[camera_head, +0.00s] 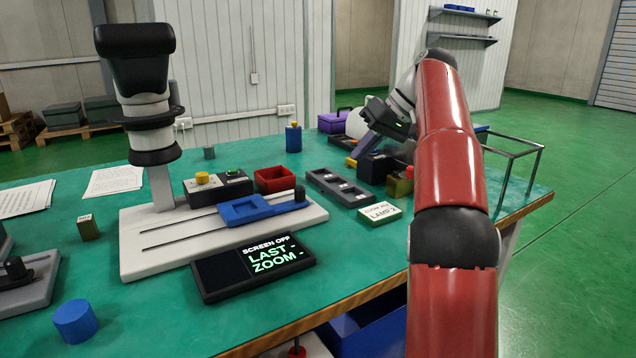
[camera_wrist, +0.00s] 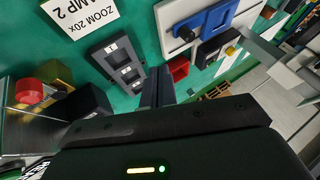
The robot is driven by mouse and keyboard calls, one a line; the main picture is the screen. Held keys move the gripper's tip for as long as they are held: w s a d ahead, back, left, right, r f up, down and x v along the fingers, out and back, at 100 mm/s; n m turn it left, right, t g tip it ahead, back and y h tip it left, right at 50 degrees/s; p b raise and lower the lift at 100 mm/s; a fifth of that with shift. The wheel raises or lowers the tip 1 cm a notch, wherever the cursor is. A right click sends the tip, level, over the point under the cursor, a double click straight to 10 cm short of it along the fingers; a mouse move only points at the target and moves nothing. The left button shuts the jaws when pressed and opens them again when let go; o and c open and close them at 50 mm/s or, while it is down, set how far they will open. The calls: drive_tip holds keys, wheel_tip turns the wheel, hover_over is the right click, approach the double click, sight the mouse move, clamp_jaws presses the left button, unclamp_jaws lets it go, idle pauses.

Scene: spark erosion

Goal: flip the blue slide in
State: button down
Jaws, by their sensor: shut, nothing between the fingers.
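The blue slide (camera_head: 249,209) is a flat blue plate with a recess. It sits on the white grooved base (camera_head: 145,257), in front of the microscope-like column (camera_head: 148,95), with a black knob (camera_head: 300,194) at its right end. The blue slide also shows at the top of the wrist view (camera_wrist: 210,20). My gripper (camera_head: 362,155) is up and to the right of the slide, clear of it. In the wrist view my gripper's fingers (camera_wrist: 158,75) are together and empty, above the bench beside a grey slotted tray.
The grey slotted tray (camera_head: 325,180), red bin (camera_head: 275,179) and a black box with a yellow knob (camera_head: 202,184) stand around the base. A dark screen block (camera_head: 215,278) lies in front, with a lamp sign (camera_head: 378,214) to its right. The front left bench is partly free.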

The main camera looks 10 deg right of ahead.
sight(239, 214)
drive_tip(key=b+x, duration=0.1)
drive_tip(key=x, duration=0.8)
drive_tip(key=shift+a+f, duration=0.15)
drive_tip(key=shift+f, duration=0.05)
drive_tip(key=a, duration=0.3)
drive_tip(key=shift+s+a+f, duration=0.1)
drive_tip(key=shift+a+f, duration=0.05)
drive_tip(key=shift+f, duration=0.05)
drive_tip(key=shift+a, duration=0.45)
drive_tip(key=shift+a, duration=0.1)
drive_tip(key=s+a, duration=0.1)
drive_tip(key=a, duration=0.4)
drive_tip(key=s+a+b, duration=0.1)
drive_tip(key=s+a, duration=0.1)
drive_tip(key=a, duration=0.2)
drive_tip(key=s+a+b, duration=0.1)
drive_tip(key=s+a, duration=0.1)
drive_tip(key=a, duration=0.3)
drive_tip(key=shift+a, duration=0.35)
